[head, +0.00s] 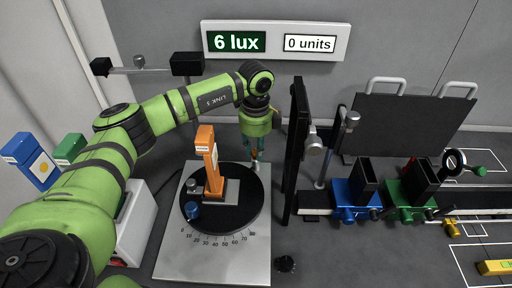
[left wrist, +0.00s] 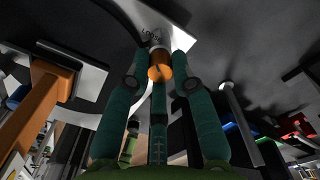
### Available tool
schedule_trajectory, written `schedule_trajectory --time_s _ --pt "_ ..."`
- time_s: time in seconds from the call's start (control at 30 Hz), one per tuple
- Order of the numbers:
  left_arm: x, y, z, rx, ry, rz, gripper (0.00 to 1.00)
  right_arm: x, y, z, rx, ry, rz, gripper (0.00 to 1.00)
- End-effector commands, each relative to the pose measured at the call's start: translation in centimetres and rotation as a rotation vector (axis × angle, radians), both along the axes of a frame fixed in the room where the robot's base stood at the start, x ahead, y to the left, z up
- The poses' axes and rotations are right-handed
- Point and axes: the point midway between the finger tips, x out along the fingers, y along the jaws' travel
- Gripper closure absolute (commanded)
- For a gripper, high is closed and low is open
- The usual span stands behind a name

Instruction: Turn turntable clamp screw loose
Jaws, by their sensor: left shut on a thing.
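The turntable is a round black disc (head: 248,208) on a pale base plate (head: 176,255) with a degree scale along its front. My left gripper (head: 254,158) reaches down behind the disc, at the far right part of the plate. In the left wrist view its teal fingers (left wrist: 160,82) are closed around an orange knob (left wrist: 160,73), which I take to be the clamp screw. In the head view the gripper hides the knob. My right gripper is not in view.
An orange post (head: 207,160) stands on the disc, near a blue knob (head: 193,210). A tall black panel (head: 297,150) stands close right of the gripper. Blue (head: 352,197) and green (head: 405,198) carriages sit on a rail farther right. A display (head: 236,41) reads 6 lux and 0 units.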

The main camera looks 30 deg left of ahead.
Motion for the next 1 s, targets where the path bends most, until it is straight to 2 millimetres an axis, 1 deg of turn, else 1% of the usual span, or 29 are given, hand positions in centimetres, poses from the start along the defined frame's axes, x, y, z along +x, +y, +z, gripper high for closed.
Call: schedule_trajectory --time_s 0.03,0.57,0.6,0.63,0.67,1.0 --pt "0.28 0.26 0.39 0.003 -0.011 0.018 1.00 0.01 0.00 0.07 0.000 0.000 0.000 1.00" --pt "0.29 0.31 0.40 0.003 -0.011 0.043 1.00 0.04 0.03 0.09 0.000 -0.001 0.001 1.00" --pt "0.29 0.31 0.40 0.003 -0.011 0.043 0.71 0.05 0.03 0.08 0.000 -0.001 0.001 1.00" --pt "0.28 0.30 0.40 0.003 -0.011 0.043 0.59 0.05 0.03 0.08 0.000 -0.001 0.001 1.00" --pt "0.27 0.28 0.38 0.003 -0.010 0.043 0.52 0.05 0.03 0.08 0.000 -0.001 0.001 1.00" --pt "0.11 0.10 0.25 0.002 -0.004 0.038 0.52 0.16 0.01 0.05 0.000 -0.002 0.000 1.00"
